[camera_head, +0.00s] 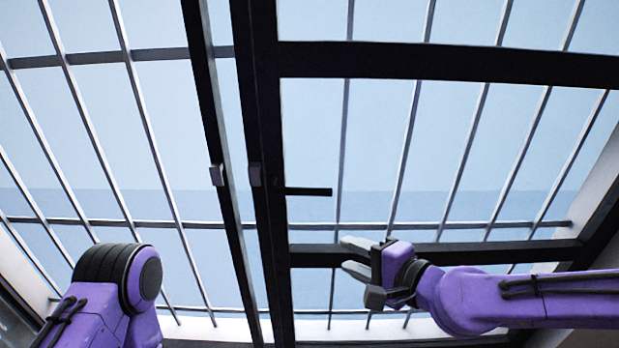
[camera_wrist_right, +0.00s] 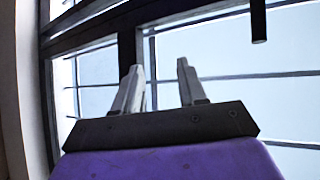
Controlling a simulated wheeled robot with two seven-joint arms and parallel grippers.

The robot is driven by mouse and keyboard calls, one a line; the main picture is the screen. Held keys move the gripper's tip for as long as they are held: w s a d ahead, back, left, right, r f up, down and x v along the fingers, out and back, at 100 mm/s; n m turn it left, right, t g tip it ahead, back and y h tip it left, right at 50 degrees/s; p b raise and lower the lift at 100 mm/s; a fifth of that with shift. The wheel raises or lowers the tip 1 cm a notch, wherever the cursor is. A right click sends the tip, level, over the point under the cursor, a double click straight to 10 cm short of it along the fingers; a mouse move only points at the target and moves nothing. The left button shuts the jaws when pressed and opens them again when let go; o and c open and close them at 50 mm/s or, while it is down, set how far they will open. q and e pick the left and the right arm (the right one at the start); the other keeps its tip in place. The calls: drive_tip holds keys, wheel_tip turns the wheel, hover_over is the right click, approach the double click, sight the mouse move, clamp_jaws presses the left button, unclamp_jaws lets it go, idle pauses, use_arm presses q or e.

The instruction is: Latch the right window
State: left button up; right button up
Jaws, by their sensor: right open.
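The right window (camera_head: 430,60) has a dark frame with crossbars, and thin bars show behind it. Its dark handle (camera_head: 308,191) sticks out level to the right from the upright on the window's left side. A dark bar that looks like this handle (camera_wrist_right: 258,20) shows at the top right in the right wrist view. My right gripper (camera_head: 352,255) is open and empty, below and right of the handle and apart from it. Its two fingers (camera_wrist_right: 160,64) show spread in the wrist view. I cannot tell whether the window is fully shut. My left gripper is out of view.
Another dark upright (camera_head: 229,210) with a small grey block (camera_head: 217,175) stands left of the right window. A strip of light shows between the uprights. A lower crossbar (camera_head: 440,252) runs behind my right gripper. A pale sill (camera_head: 350,328) lies below.

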sight(313, 193)
wheel_tip(313, 193, up, 11)
drive_tip(key=a+n+t+y, duration=0.1)
drive_tip(key=y, duration=0.2)
drive_tip(key=p+x, duration=0.2)
drive_tip(key=x, duration=0.7)
drive_tip(key=shift+s+a+f, duration=0.1)
drive_tip(key=shift+s+a, duration=0.05)
drive_tip(key=shift+a, duration=0.1)
drive_tip(key=shift+w+a, duration=0.2)
drive_tip(key=shift+w, duration=0.05)
drive_tip(key=shift+f, duration=0.1)
clamp_jaws()
